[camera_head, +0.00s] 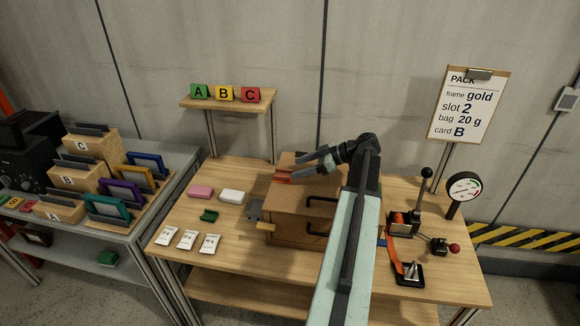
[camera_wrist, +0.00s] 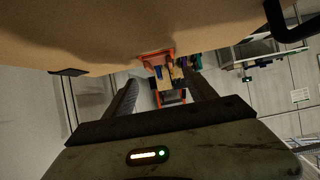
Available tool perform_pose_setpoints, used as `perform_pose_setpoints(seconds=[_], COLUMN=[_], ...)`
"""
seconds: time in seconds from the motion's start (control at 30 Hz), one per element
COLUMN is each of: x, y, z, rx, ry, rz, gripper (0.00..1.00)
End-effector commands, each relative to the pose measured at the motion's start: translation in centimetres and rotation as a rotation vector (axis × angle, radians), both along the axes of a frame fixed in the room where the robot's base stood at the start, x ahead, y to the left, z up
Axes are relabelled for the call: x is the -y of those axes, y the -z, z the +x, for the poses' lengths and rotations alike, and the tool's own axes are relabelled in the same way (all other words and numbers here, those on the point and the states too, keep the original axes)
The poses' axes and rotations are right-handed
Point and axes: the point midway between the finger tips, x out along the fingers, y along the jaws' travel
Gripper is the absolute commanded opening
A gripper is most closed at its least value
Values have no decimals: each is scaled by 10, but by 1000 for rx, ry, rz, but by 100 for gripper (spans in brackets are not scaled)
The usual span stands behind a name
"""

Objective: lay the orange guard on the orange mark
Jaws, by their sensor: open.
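A small red-orange piece (camera_head: 283,176) shows at the upper left edge of the brown wooden box (camera_head: 290,228), just below and left of my gripper (camera_head: 306,162). I cannot tell whether it is the guard or the mark. A flat orange strip (camera_head: 394,257) lies at the right of the table, beside a black switch base (camera_head: 409,273). My gripper is open, its fingers pointing left above the box, with nothing visible between them. In the wrist view, the fingers (camera_wrist: 160,95) stand apart, and orange parts (camera_wrist: 155,56) show beyond them. I cannot tell what these parts are.
My arm hides the box's right part. A lever, a gauge (camera_head: 463,189) and a red-knobbed control (camera_head: 440,246) stand at right. White packets (camera_head: 188,239), pink and white blocks and a green piece lie at left. A card shelf (camera_head: 228,100) stands behind.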

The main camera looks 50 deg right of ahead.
Motion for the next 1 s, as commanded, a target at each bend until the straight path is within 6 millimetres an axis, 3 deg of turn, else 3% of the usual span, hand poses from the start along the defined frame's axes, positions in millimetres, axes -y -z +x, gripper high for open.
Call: perform_pose_setpoints(seconds=[0.03,0.1,0.3,1.0], x=[8,15,28,31], y=[-14,-21,-31,-31], z=[-10,-22,-45,-49], rx=[0,0,0,0], ry=[4,2,1,2], rz=[0,0,0,0], gripper=[65,65,65,65])
